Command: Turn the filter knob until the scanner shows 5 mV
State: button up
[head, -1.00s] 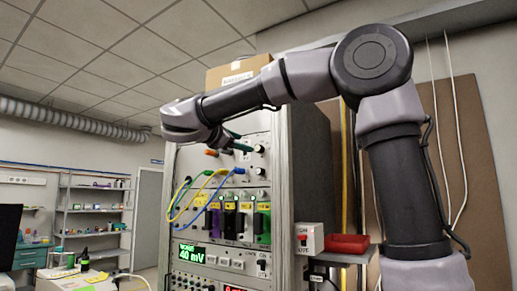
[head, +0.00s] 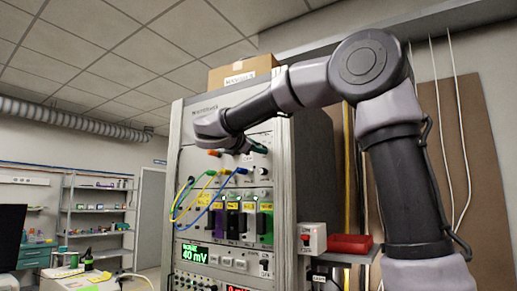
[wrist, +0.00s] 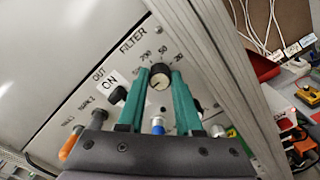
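The filter knob (wrist: 160,77) is round and dark with a light pointer mark, under the word FILTER on the grey panel, with printed numbers around it. My gripper (wrist: 160,75) has two green fingers, one on each side of the knob, with narrow gaps showing; firm contact cannot be seen. In the head view my gripper (head: 255,147) is at the upper part of the cabinet front, and the arm partly hides the panel there. The scanner display (head: 193,253) shows green digits reading 40 mV.
Yellow and blue cables (head: 189,212) loop in front of the panel below my gripper. A cardboard box (head: 241,73) lies on top.

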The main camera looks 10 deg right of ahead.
grip_shut()
jog(key=shift+m, duration=0.3)
jog(key=m, duration=0.8)
jog(key=shift+f, duration=0.15)
jog(key=shift+m, duration=0.3)
jog(key=o, duration=0.8)
grip_release()
jog(key=shift+s, duration=0.1)
